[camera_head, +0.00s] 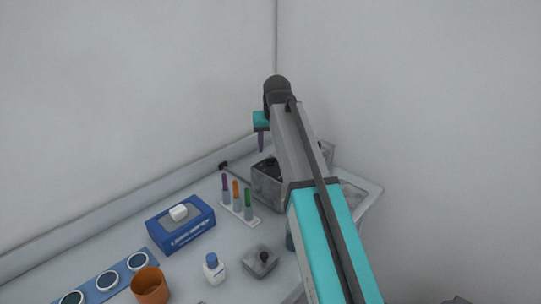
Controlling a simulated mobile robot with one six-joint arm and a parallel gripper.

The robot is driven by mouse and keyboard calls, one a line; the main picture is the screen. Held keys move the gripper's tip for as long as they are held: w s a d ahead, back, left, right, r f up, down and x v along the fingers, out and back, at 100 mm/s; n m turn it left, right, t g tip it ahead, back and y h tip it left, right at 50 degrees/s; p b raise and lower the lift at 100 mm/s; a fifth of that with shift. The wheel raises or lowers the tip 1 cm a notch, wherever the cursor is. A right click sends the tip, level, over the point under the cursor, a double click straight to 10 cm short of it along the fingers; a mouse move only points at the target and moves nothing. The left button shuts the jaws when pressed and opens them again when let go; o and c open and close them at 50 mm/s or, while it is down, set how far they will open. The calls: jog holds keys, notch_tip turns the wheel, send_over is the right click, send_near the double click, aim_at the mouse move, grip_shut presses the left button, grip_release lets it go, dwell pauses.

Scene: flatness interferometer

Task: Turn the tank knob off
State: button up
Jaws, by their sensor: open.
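A grey, open-topped metal tank (266,187) stands at the back right of the bench, partly hidden behind my arm. I cannot make out its knob for certain. A small black part (224,166) lies left of the tank near the back wall, and I cannot tell what it is. My gripper (261,143) points down above the tank's back left side, apart from it as far as I can see. It is open and shows small and edge-on, and nothing is visible in it.
Walls close the back.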

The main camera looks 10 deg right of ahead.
aim_at(270, 159)
jog(key=shift+p+x, duration=0.65)
jog(key=shift+x, duration=2.75)
jog(key=shift+c, duration=0.3)
jog(key=c, duration=1)
jog(key=shift+a, duration=0.1)
